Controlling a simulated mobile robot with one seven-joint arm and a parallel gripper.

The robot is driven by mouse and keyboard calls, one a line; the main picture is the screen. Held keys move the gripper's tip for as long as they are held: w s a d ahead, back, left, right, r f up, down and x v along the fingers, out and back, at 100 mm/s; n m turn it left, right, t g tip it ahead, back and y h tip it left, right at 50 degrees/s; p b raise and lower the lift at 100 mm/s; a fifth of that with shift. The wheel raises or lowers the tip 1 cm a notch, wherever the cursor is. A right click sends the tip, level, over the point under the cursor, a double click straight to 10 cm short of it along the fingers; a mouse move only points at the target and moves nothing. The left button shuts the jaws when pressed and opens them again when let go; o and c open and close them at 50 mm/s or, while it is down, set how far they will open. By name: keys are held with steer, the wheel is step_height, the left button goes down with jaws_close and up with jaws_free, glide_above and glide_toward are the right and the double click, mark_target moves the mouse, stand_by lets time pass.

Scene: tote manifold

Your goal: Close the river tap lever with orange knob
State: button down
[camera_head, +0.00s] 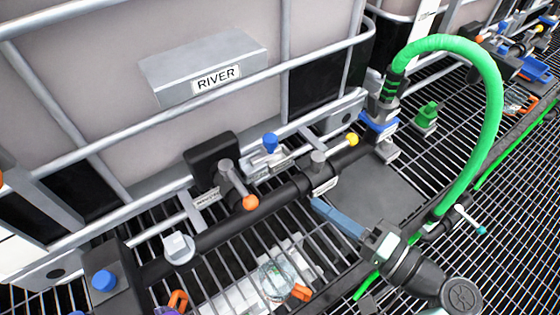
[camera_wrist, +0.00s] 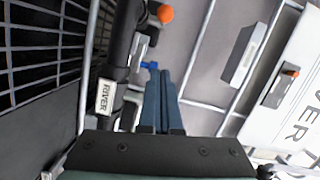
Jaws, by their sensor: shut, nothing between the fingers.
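The lever with the orange knob (camera_head: 250,202) sits on a grey hub beside a black block on the pipe, below the tank signed RIVER. Its grey arm slants down and to the right to the knob. In the wrist view the orange knob (camera_wrist: 165,14) is at the top, beyond the fingertips. My gripper (camera_head: 316,203) is shut and empty, its blue fingers together. In the head view it is right of the orange knob, apart from it. The shut fingers (camera_wrist: 158,74) also show in the wrist view, pointing up the picture.
A blue knob (camera_head: 270,142) and a yellow-knobbed lever (camera_head: 352,139) stand close by on the manifold. The black pipe (camera_head: 270,200) runs under them. A green hose (camera_head: 492,90) arches at right. A clear round item (camera_head: 277,281) with an orange clip lies on the grating below.

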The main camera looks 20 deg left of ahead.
mark_target(238, 184)
steer(key=x, duration=0.5)
steer(key=p+x, duration=0.1)
steer(key=x, duration=0.3)
steer(key=shift+a+r, duration=0.2)
steer(key=shift+a, duration=0.25)
steer(key=shift+s+a+f+p, duration=0.2)
steer(key=shift+s+a+p, duration=0.25)
steer(key=shift+s, duration=0.1)
steer(key=shift+s+a+f+p, duration=0.15)
steer(key=shift+s+a+p, duration=0.25)
steer(key=shift+s+a, duration=0.15)
steer(key=shift+s+a+f, duration=0.15)
steer(key=shift+s+a, duration=0.05)
steer(key=shift+s, duration=0.1)
steer(key=shift+s, duration=0.1)
steer(key=shift+s+a+m+t, duration=0.1)
steer(key=shift+s+m+t, duration=0.15)
steer(key=shift+m+t, duration=0.25)
